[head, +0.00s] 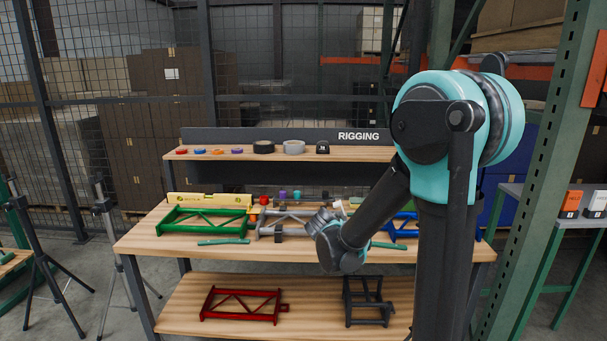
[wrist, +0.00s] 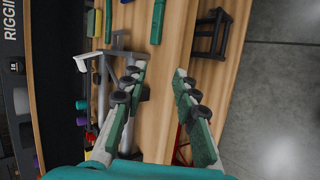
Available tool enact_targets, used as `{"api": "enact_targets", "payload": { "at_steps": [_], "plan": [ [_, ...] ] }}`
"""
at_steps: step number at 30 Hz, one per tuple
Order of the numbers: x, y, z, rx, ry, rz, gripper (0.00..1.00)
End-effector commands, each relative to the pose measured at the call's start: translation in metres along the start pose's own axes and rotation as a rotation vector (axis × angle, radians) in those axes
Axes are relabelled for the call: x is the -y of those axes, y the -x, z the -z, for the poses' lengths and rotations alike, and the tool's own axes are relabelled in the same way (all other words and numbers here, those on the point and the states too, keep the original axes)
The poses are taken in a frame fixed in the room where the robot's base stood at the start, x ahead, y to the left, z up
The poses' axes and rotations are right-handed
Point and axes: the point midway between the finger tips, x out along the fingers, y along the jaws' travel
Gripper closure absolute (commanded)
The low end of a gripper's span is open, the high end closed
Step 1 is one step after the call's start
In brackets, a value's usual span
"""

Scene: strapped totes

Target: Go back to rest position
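My gripper (wrist: 160,76) is open in the wrist view, its two green-grey fingers spread apart with nothing between them. They are over the wooden bench top, and a grey frame (wrist: 112,62) lies close beside the left finger. I cannot tell whether they touch. In the head view my arm is bent down over the front of the bench (head: 135,240), and its wrist hides most of my gripper and part of the grey frame.
A green frame (head: 205,219), a yellow level (head: 208,200) and a green tool (head: 223,241) lie on the bench. Red (head: 242,304) and dark (head: 367,301) frames stand on the lower shelf. A green upright (head: 530,190) stands close right of my arm; tripods (head: 48,262) stand left.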

Motion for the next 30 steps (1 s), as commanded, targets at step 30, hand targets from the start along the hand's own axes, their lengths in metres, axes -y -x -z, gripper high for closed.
{"api": "enact_targets", "payload": {
  "at_steps": [30],
  "plan": [
    [0.218,0.111,-0.126,0.104,-1.351,0.604,0.71]
  ]
}}
